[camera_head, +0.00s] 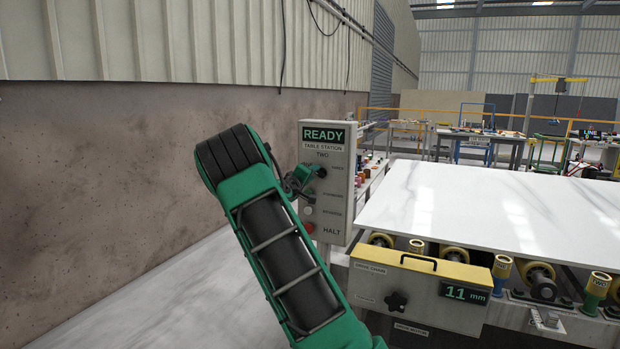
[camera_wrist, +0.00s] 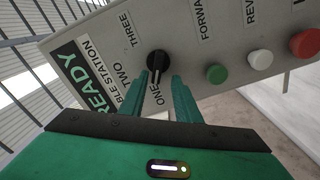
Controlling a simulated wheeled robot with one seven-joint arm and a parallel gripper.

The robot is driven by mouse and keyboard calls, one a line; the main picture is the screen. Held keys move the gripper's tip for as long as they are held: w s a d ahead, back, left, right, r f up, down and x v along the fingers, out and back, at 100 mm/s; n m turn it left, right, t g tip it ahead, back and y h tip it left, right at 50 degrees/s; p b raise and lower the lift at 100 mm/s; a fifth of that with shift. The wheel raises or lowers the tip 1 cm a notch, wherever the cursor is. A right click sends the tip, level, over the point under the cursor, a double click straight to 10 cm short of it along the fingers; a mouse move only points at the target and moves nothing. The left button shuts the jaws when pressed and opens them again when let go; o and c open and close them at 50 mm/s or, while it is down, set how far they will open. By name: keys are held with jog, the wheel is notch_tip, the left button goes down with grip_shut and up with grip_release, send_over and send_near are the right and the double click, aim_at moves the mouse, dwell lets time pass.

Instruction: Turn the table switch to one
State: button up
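The table switch is a black rotary knob (camera_wrist: 158,62) on the grey control box (camera_head: 341,190). Labels ONE, TWO and THREE surround it in the wrist view. The knob's handle, with a light line on it, points down in the wrist view toward the ONE label (camera_wrist: 154,100). My gripper (camera_wrist: 164,84) is at the knob, with one green finger on each side of the handle and a gap between them. Whether either finger touches the handle is unclear. In the head view my gripper (camera_head: 301,181) reaches the box's left side and partly covers its face.
A green button (camera_wrist: 216,74), a white button (camera_wrist: 260,60) and a red button (camera_wrist: 304,43) sit beside the knob. A wall (camera_head: 100,170) runs along the left.

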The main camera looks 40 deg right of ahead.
jog(key=shift+s, duration=0.2)
jog(key=v, duration=1)
jog(key=shift+a, duration=0.3)
jog(key=shift+s, duration=0.1)
jog(key=s+a+f+m+g+y, duration=0.1)
jog(key=s+f+m+g+y, duration=0.25)
jog(key=s, duration=0.55)
jog(key=s+f+m+g+y, duration=0.15)
jog(key=s+f+y, duration=0.35)
jog(key=s, duration=0.5)
jog(key=s+a+f+g+y, duration=0.1)
jog(key=s+a+y, duration=0.3)
jog(key=s+a, duration=0.8)
jog(key=s+a+f+g+y, duration=0.1)
jog(key=s+a+f+y, duration=0.3)
jog(key=s+a, duration=0.9)
jog(key=shift+s+a, duration=0.25)
jog(key=shift+s, duration=0.35)
jog(key=shift+f, duration=0.1)
